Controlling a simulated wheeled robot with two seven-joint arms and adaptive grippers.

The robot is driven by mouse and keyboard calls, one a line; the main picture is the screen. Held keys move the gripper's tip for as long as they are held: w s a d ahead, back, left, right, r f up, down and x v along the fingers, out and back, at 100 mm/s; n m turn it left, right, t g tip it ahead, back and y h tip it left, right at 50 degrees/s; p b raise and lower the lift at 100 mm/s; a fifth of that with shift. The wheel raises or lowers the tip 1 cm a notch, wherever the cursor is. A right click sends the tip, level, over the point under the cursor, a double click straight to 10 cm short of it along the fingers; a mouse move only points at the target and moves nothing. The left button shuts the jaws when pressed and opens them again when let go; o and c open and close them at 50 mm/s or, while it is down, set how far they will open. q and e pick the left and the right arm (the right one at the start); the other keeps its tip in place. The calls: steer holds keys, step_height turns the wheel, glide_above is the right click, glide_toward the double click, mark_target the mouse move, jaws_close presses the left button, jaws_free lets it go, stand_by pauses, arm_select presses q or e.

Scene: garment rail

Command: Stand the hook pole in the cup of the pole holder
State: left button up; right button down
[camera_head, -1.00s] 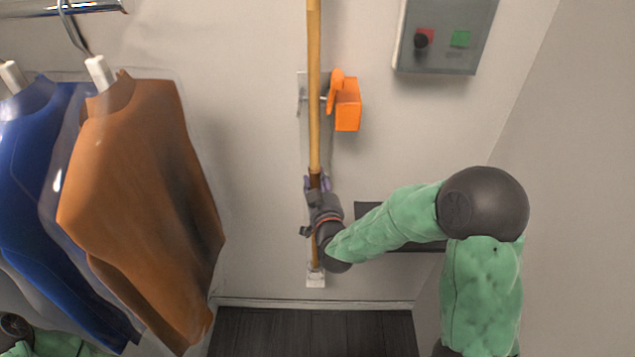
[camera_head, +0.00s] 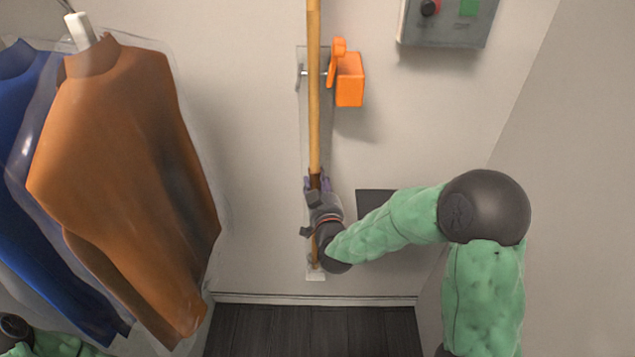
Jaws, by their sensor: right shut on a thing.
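The hook pole (camera_head: 314,110) is a long wooden rod that stands upright against the back wall; its top runs out of the picture. My right gripper (camera_head: 318,184) is shut on the pole at its dark lower grip. The pole holder (camera_head: 303,115) is a pale strip on the wall behind the pole, with a small pale cup (camera_head: 316,275) at its foot. The pole's lower end reaches down to the cup, but I cannot tell whether it is inside or in front of it. My left gripper is not in view; part of my left arm shows at the lower left.
An orange block and clip (camera_head: 349,80) stick out beside the pole. A grey control box (camera_head: 449,22) hangs at the upper right. Bagged garments, one brown (camera_head: 125,180) and one blue (camera_head: 40,240), hang at the left. A dark shelf (camera_head: 376,202) is behind my right arm.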

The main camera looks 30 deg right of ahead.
steer(key=shift+f+b, duration=0.95)
steer(key=shift+f, duration=0.4)
steer(key=c, duration=0.7)
jaws_free()
steer(key=shift+f, duration=0.1)
steer(key=v, duration=1.2)
